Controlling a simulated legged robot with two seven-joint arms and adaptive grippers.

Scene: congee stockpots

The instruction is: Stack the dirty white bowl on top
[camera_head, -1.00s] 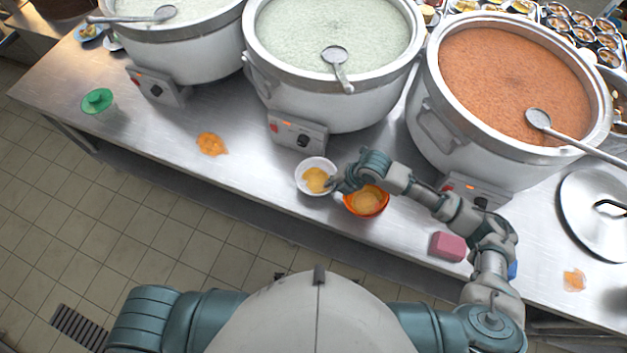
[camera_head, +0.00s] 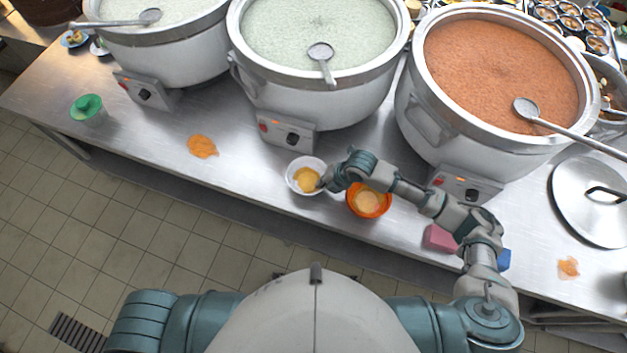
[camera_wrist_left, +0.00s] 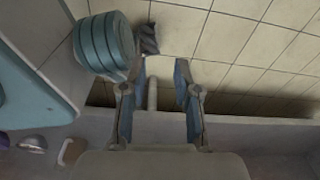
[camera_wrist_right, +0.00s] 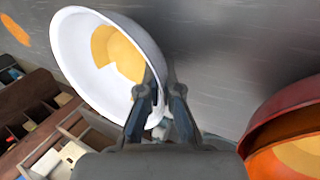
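The white bowl (camera_head: 292,172) with yellow-orange residue stands on the steel counter in the head view. It fills the upper left of the right wrist view (camera_wrist_right: 75,50). An orange bowl (camera_head: 386,208) with yellow residue stands just right of it; its rim shows at the lower right of the right wrist view (camera_wrist_right: 285,112). My right gripper (camera_head: 323,184) is at the white bowl's right rim. Its fingers (camera_wrist_right: 161,88) are close together with the bowl's edge between them; firm contact is unclear. My left gripper (camera_wrist_left: 158,85) is open and empty above the tiled floor, outside the head view.
Large stockpots (camera_head: 315,95) line the counter's back, the right one (camera_head: 420,110) behind my right arm. A pink block (camera_head: 439,238) and a blue object (camera_head: 504,260) lie near that arm. An orange spill (camera_head: 202,146) and green-lidded container (camera_head: 88,108) are left; a lid (camera_head: 577,215) is right.

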